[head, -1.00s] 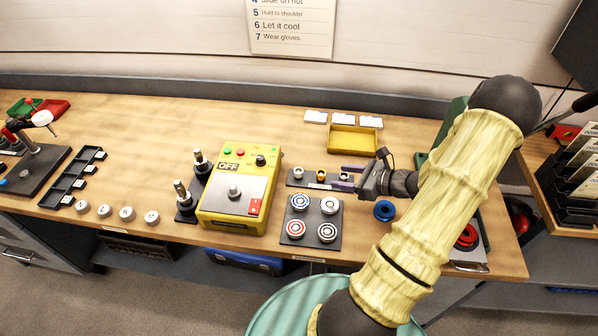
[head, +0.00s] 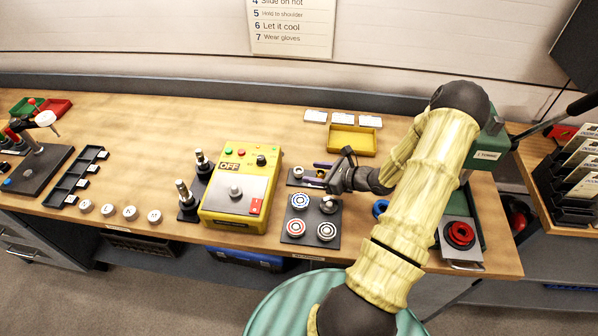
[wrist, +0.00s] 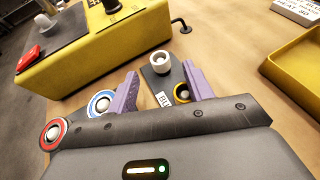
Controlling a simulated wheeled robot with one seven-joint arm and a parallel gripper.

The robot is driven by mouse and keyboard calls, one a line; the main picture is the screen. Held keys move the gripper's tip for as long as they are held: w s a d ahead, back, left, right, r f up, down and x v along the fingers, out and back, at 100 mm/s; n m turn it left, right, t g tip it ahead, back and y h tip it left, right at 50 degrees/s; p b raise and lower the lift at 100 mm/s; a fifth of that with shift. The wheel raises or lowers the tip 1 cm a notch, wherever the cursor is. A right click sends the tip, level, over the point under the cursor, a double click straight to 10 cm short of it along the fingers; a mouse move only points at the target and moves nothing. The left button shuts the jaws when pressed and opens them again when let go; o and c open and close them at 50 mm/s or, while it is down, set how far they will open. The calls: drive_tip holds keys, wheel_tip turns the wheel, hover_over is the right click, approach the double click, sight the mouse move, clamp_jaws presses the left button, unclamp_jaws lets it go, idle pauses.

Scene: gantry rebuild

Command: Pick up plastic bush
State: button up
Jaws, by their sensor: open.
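The plastic bush is probably the white ring (wrist: 161,62) at the far end of a small dark labelled rack. In the head view the white bush (head: 298,172) sits at the rack's left end. My gripper (wrist: 162,82) is open, with its purple fingers either side of the rack. The white bush lies just beyond the fingertips, roughly between them, and is not gripped. A brass-coloured bush (wrist: 182,93) sits nearer, close to the right finger.
A yellow control box (head: 235,190) stands left of the rack. A dark plate with several round coloured pieces (head: 314,217) lies in front of it. A yellow tray (head: 353,140) is behind. A blue ring (head: 380,208) is partly hidden by my arm.

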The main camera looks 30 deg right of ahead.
sight(295, 170)
drive_tip(key=p+x, duration=0.1)
drive_tip(key=x, duration=0.4)
drive_tip(key=shift+w+a, duration=0.1)
drive_tip(key=shift+c, duration=0.2)
drive_tip(key=c, duration=1)
